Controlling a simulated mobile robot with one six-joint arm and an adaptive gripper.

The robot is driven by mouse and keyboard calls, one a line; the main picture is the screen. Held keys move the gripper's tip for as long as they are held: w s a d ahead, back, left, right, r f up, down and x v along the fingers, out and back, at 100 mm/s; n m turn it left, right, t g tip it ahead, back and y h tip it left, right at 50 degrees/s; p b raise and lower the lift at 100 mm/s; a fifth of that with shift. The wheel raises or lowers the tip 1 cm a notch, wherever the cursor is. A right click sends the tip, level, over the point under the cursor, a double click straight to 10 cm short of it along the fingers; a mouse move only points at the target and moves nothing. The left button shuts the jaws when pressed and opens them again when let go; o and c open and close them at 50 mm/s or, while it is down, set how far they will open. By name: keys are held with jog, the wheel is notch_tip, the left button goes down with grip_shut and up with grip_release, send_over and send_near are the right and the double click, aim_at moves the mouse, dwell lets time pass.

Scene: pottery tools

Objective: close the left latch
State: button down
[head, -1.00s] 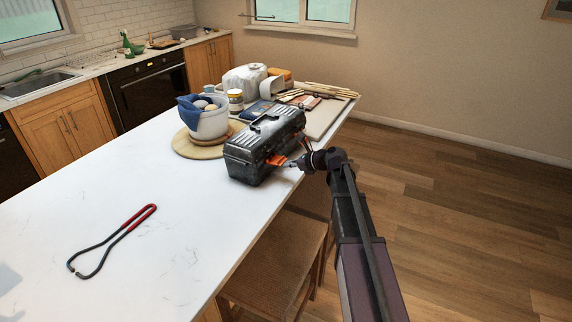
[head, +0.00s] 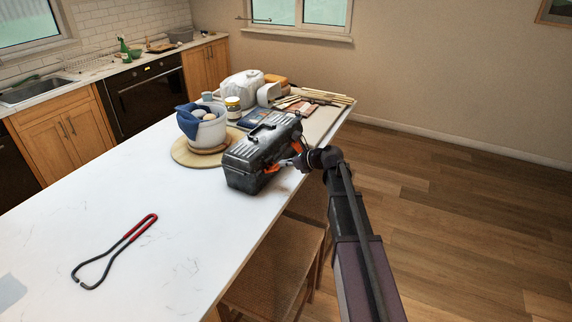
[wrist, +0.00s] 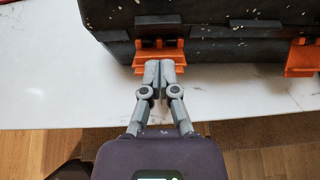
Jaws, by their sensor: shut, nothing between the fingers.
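The dark toolbox (head: 250,152) stands on the white counter with its lid down. Its front carries two orange latches. The left latch (wrist: 160,50) is straight ahead in the wrist view, and it also shows low on the box's front in the head view (head: 271,169). The right latch (wrist: 303,58) is at the right edge of the wrist view. My gripper (wrist: 159,70) is shut and empty, its fingertips at the left latch's lower edge, seemingly touching it. In the head view my gripper (head: 283,163) reaches the box's front from the right. I cannot tell whether the latch is fully seated.
A pot with a blue cloth (head: 205,127) on a round wooden board (head: 187,155) stands behind the box. A red-handled wire tool (head: 125,240) lies on the counter (head: 70,215) at front left. A stool (head: 285,255) stands below the counter edge.

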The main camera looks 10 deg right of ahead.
aim_at(270, 159)
jog(key=shift+w+a+r, duration=0.35)
jog(key=shift+w+a, duration=0.1)
jog(key=shift+a, duration=0.1)
jog(key=shift+w+a, duration=0.65)
jog(key=shift+a, duration=0.2)
dwell(0.8)
jog(key=f+p+v, duration=0.1)
jog(key=p+v, duration=0.1)
jog(key=v, duration=0.5)
jog(key=shift+s+d, duration=0.25)
jog(key=shift+d, duration=0.05)
dwell(0.5)
